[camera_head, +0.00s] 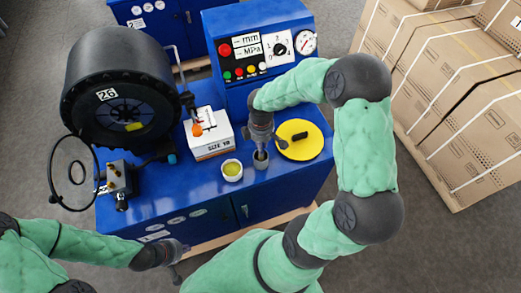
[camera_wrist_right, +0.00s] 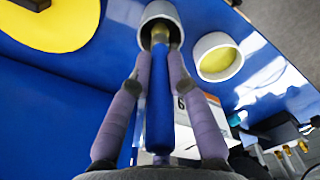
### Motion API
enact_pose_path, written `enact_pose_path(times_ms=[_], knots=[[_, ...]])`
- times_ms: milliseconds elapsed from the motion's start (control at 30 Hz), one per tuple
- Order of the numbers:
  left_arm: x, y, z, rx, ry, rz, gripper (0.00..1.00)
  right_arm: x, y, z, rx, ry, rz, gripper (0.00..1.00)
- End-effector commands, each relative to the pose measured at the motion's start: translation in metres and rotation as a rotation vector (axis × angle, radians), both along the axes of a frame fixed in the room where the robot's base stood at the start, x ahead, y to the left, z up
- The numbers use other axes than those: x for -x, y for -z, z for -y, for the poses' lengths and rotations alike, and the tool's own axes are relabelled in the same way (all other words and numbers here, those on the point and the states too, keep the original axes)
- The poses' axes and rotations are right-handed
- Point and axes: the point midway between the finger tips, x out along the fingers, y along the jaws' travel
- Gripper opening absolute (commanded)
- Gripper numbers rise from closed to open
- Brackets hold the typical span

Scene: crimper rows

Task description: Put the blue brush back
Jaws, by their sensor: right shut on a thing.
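The blue brush (camera_wrist_right: 159,105) is between the two fingers of my right gripper (camera_wrist_right: 160,62), which is shut on its handle. Its metal-coloured end reaches into the mouth of a small grey cup (camera_wrist_right: 146,14). In the head view, my right gripper (camera_head: 260,142) points down just above this cup (camera_head: 261,163) on the blue bench, and the brush is mostly hidden. I cannot tell how deep the brush sits. My left gripper (camera_head: 178,250) is low, in front of the bench, away from the cup; its fingers are too small to read.
A white bowl with yellow-green contents (camera_head: 232,170) stands close left of the cup. A yellow disc (camera_head: 301,153) lies to its right. A white box (camera_head: 208,145) and the black crimper drum (camera_head: 118,85) are further left. Strapped cartons (camera_head: 450,90) stand right of the bench.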

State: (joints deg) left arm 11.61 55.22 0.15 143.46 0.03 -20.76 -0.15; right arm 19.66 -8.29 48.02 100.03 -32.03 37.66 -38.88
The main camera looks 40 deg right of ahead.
Motion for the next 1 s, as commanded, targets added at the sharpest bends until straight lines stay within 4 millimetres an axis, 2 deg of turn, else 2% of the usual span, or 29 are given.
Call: enact_pose_path(times_ms=[333,700,733,800,1000], knots=[[0.0,0.004,0.0,0.0,0.0,0.001,0.0,0.0,0.037,0.0,-0.001,0.0,-0.001,0.0],[-0.001,0.007,0.0,0.0,0.0,0.001,0.0,0.0,0.041,0.0,-0.001,0.0,0.001,0.0],[0.0,0.007,0.0,0.0,0.0,0.001,0.0,0.0,0.041,0.0,-0.001,0.0,0.001,0.24],[0.0,0.006,0.0,0.0,0.0,0.001,0.0,0.0,0.04,0.0,0.0,0.0,0.0,0.42],[0.0,0.006,0.0,0.0,0.0,0.001,0.0,0.0,0.04,0.0,0.0,0.0,0.0,0.42]])
